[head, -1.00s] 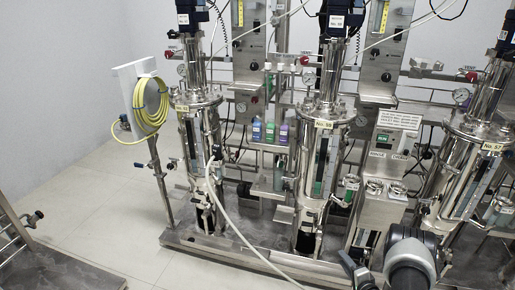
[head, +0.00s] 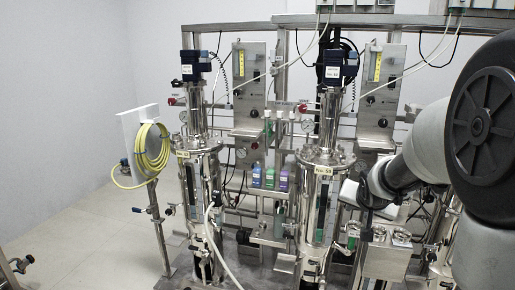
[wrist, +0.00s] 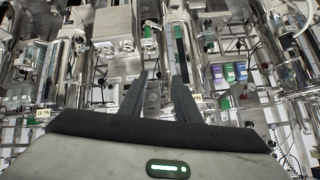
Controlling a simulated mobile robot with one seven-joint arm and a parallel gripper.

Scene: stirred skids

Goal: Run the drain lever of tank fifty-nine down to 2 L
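Two steel tanks show in the head view, a left one (head: 199,205) and a middle one (head: 318,212). A dark upright level gauge (head: 320,208) with a scale runs down the middle tank. I cannot make out a drain lever or litre marks clearly. In the wrist view my gripper (wrist: 162,92) is open and empty, its two dark fingers apart. It points at the skids, with a tank gauge (wrist: 180,44) beyond the fingertips.
My arm covers the right side of the head view. Green, blue and purple bottles (head: 269,178) stand between the tanks. A yellow hose coil (head: 151,148) hangs on a stand at left. A pale hose (head: 217,240) trails before the left tank. The floor at left is clear.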

